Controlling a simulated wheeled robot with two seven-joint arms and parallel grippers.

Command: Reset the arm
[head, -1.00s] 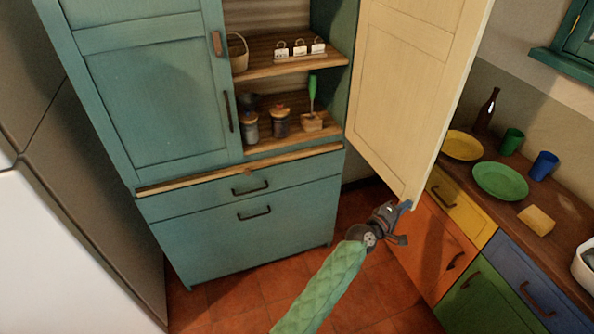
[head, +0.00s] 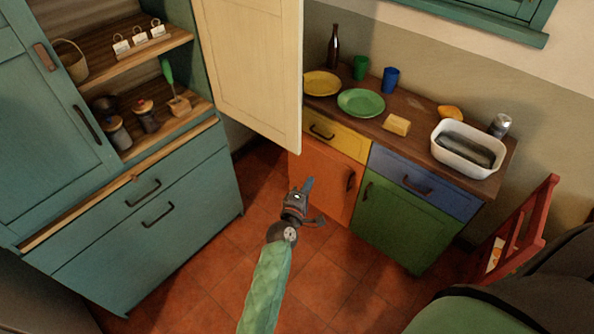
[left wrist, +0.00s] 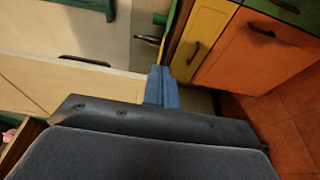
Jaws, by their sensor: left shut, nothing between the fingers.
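My left arm comes up from the bottom of the head view in a green padded sleeve. Its gripper (head: 308,188) is shut and empty, held over the red tile floor in front of the orange cabinet door (head: 325,185). In the left wrist view the blue fingers (left wrist: 161,87) are together with nothing between them. The open cream cabinet door (head: 255,75) hangs just beyond and above the gripper in the head view; I cannot tell the exact gap. My right gripper is not in view.
The teal cabinet (head: 150,215) stands at left, with jars and a basket (head: 70,62) on its shelves. At right, a counter holds a green plate (head: 361,102), a yellow plate (head: 321,83), cups and a white basin (head: 466,165). A red chair (head: 525,232) stands at lower right. Floor between is clear.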

